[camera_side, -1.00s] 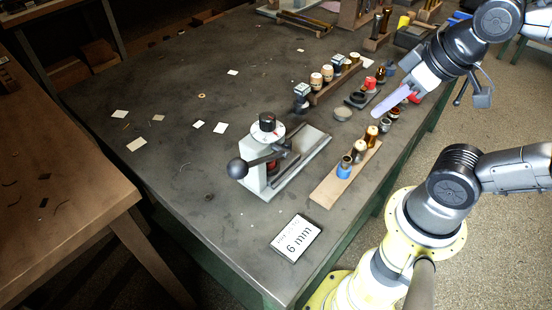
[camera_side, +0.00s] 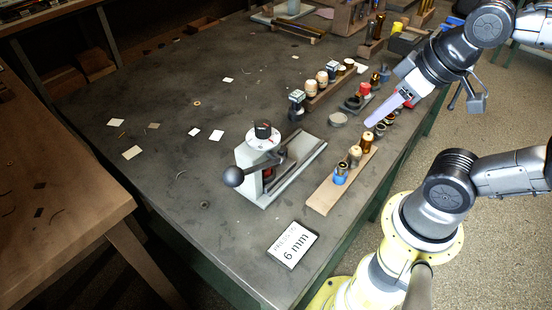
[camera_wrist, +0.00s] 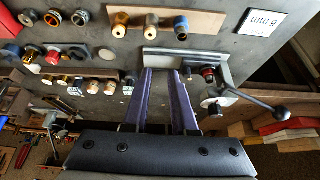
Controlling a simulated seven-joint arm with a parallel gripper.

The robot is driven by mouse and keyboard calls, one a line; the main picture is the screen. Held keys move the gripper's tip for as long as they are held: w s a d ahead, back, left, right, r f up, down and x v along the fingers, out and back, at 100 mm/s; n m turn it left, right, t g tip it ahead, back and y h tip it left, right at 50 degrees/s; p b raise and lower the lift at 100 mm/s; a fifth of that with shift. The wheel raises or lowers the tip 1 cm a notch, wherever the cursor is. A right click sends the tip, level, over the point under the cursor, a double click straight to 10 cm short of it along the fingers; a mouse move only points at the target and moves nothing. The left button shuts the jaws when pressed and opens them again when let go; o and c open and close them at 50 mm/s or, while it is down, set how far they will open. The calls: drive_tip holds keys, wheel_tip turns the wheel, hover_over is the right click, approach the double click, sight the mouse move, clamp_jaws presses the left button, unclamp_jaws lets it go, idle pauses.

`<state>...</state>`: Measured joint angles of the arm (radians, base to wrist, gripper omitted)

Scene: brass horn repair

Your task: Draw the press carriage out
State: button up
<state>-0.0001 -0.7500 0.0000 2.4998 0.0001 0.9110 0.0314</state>
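The press (camera_side: 257,153) stands on the bench in the side view, with a grey body, a dial with a black knob on top and a lever ending in a dark ball (camera_side: 233,177). Its long grey bed (camera_side: 309,150) runs up and right from the body. I cannot clearly tell the carriage from the bed. The wrist view shows the press bed (camera_wrist: 160,52) beyond the fingertips and the lever ball (camera_wrist: 282,113) at right. My gripper (camera_wrist: 160,71) has two purple fingers with a gap between them, empty. In the side view my gripper (camera_side: 368,124) hangs right of the press, apart from it.
A wooden strip (camera_side: 322,198) with several small fittings stands between press and robot base. Another rack of fittings (camera_side: 330,88) stands behind the press. A "6 mm" card (camera_side: 292,243) lies in front. The bench left of the press is mostly clear, with scattered paper scraps.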

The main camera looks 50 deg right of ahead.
drive_tip(key=shift+o, duration=0.6)
drive_tip(key=r, duration=0.1)
drive_tip(key=w+r+m, duration=0.1)
drive_tip(key=w+r+m+g, duration=0.1)
drive_tip(key=r, duration=0.1)
drive_tip(key=shift+w+a, duration=0.15)
drive_tip(key=shift+a, duration=0.1)
drive_tip(key=g, duration=0.5)
hover_over(283, 149)
drive_tip(key=f, duration=0.2)
drive_tip(key=shift+m, duration=0.3)
wheel_tip(283, 149, down, 13)
drive_tip(key=shift+f, duration=0.2)
clamp_jaws()
